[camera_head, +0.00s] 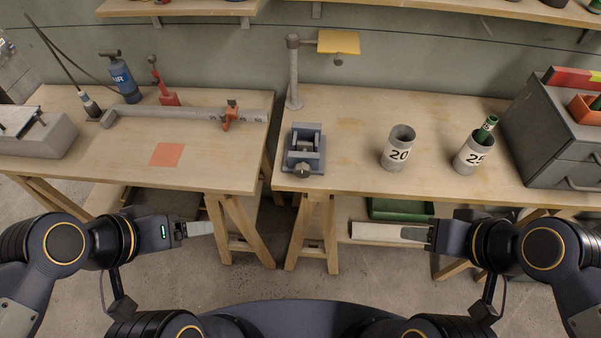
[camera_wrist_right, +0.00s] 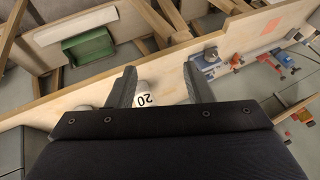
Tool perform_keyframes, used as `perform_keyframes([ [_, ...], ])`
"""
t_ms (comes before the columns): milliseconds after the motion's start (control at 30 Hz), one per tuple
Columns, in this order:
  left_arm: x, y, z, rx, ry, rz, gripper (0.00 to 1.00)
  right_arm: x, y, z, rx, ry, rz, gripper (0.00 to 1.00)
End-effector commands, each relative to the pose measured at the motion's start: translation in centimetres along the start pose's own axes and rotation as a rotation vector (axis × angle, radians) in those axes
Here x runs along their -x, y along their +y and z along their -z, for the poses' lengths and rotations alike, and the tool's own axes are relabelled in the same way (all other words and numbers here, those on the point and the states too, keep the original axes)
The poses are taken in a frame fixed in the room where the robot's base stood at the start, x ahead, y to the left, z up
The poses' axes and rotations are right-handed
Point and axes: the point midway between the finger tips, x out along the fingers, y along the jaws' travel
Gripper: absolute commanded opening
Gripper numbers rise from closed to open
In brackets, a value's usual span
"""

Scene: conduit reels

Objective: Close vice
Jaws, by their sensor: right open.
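The blue-grey vice (camera_head: 304,150) stands at the left end of the right workbench. A gap shows between its jaws, and a small knob or handle (camera_head: 302,170) faces the front. The vice also shows in the right wrist view (camera_wrist_right: 208,60), beyond the fingers. My right gripper (camera_head: 405,234) is in front of the bench, to the right of the vice and well apart from it. Its two fingers stand apart and empty in the right wrist view (camera_wrist_right: 160,78). My left gripper (camera_head: 207,228) is in front of the left bench; its finger gap cannot be made out.
Grey cups marked 20 (camera_head: 398,150) and 25 (camera_head: 472,154) stand right of the vice; the latter holds a green item. A lamp post (camera_head: 294,75) rises behind the vice. A grey drawer cabinet (camera_head: 550,140) fills the right end. A gap separates the benches.

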Motion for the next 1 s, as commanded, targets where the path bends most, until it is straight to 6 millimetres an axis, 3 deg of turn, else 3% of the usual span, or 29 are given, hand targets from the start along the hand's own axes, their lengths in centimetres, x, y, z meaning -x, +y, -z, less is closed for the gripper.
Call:
perform_keyframes([
  [167,-0.8,-0.4,-0.4,0.000,0.000,0.000,0.77,-3.0,0.8,-1.2,0.248,-0.170,-0.040,0.47],
  [367,-2.1,-0.9,-1.1,0.000,0.000,0.000,0.77,-8.3,2.6,-2.4,0.850,-0.490,-0.164,0.47],
  [567,-3.3,-1.5,-1.7,0.000,0.000,0.000,0.77,-13.2,3.5,-1.2,1.526,-0.780,-0.352,0.47],
  [767,-4.5,-2.1,-2.3,0.000,0.000,0.000,0.77,-17.9,1.0,1.7,2.215,-1.039,-0.649,0.47],
  [900,-5.3,-2.4,-2.7,0.000,0.000,0.000,0.77,-21.1,-3.4,3.4,2.666,-1.213,-0.966,0.47],
  [933,-5.5,-2.5,-2.8,0.000,0.000,0.000,0.77,-21.7,-4.6,3.6,-2.656,1.204,1.012,0.47],
  [1000,-5.8,-2.7,-3.0,0.000,0.000,0.000,0.77,-23.1,-7.5,3.7,-2.411,1.093,1.029,0.47],
])
